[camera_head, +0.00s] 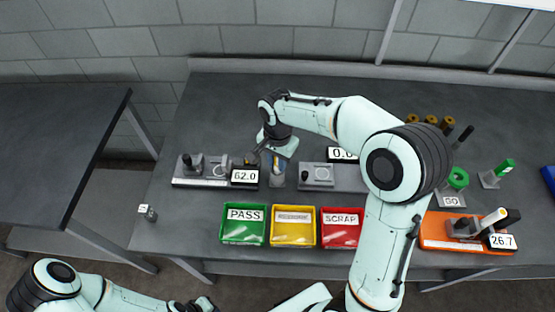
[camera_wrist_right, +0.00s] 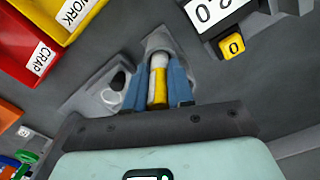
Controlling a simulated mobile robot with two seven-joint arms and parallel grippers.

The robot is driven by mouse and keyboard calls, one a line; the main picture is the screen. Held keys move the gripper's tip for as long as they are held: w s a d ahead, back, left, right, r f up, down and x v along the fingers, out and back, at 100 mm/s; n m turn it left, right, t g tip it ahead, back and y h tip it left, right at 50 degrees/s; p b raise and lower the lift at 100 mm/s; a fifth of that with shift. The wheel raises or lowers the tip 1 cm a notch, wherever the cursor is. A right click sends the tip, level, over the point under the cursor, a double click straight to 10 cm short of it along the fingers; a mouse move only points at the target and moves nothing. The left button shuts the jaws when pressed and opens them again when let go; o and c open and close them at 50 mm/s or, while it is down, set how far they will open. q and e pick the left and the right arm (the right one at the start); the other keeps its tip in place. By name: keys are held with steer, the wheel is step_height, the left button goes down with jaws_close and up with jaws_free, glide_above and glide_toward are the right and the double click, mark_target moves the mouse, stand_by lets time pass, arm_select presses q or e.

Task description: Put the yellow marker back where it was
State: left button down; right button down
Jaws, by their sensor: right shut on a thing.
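The yellow marker (camera_wrist_right: 158,88), with a pale end, is between the blue fingers of my right gripper (camera_wrist_right: 158,86) in the right wrist view. The gripper is shut on it. The marker's pale end points at a small grey holder (camera_wrist_right: 158,42); I cannot tell whether it is in it or just above it. In the head view my right gripper (camera_head: 272,160) is over the grey holder (camera_head: 278,180), between two gauge stations; the marker is hardly visible there. My left gripper (camera_head: 198,306) is low at the front edge of the picture, too small and dark to read.
A gauge station reading 62.0 (camera_head: 244,177) stands left of the holder and another grey station (camera_head: 318,175) right of it. Green PASS (camera_head: 243,238), yellow (camera_head: 293,240) and red SCRAP (camera_head: 341,241) bins stand in front. An orange base (camera_head: 434,231) with a 26.7 display is at right.

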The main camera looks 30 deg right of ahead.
arm_select(q)
steer(key=shift+f, duration=0.1)
arm_select(e)
steer(key=shift+f, duration=0.1)
steer(key=c, duration=1)
jaws_free()
arm_select(q)
steer(key=shift+s, duration=0.1)
arm_select(e)
steer(key=shift+w, duration=0.1)
step_height(320, 180, up, 12)
steer(key=shift+r+p, duration=0.1)
steer(key=shift+p, duration=0.6)
arm_select(q)
steer(key=shift+w+r, duration=1)
steer(key=shift+w, duration=0.15)
steer(key=shift+s, duration=0.1)
